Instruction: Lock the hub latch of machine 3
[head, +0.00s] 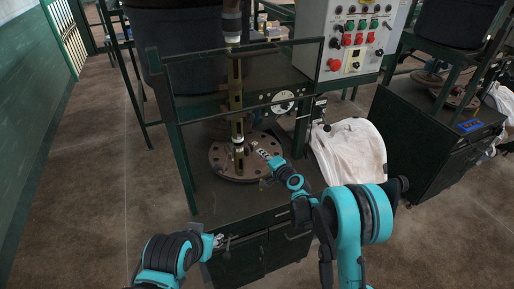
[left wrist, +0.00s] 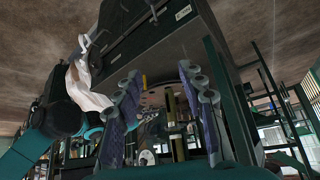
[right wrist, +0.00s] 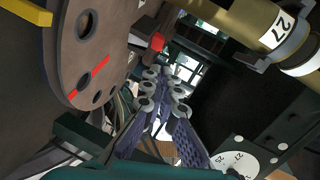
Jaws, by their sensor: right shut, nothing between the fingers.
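The machine in front of me has a round brown bolted hub plate (head: 238,158) with an upright brass column (head: 236,100) at its middle. My right gripper (head: 268,157) is at the plate's right side, its fingers together and empty. In the right wrist view the shut fingers (right wrist: 165,82) point past the plate (right wrist: 88,45), which has holes and a red line. A small red block (right wrist: 157,42) shows beyond the plate's edge; I cannot tell whether it is the latch. My left gripper (head: 216,241) is low by the cabinet front; its fingers (left wrist: 165,90) are apart and empty.
A dark green frame with rails (head: 176,150) stands around the plate. A control box (head: 352,40) with buttons is behind at the right. A white sack (head: 350,150) lies right of the machine. Another machine (head: 440,125) stands farther right. The floor at left is clear.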

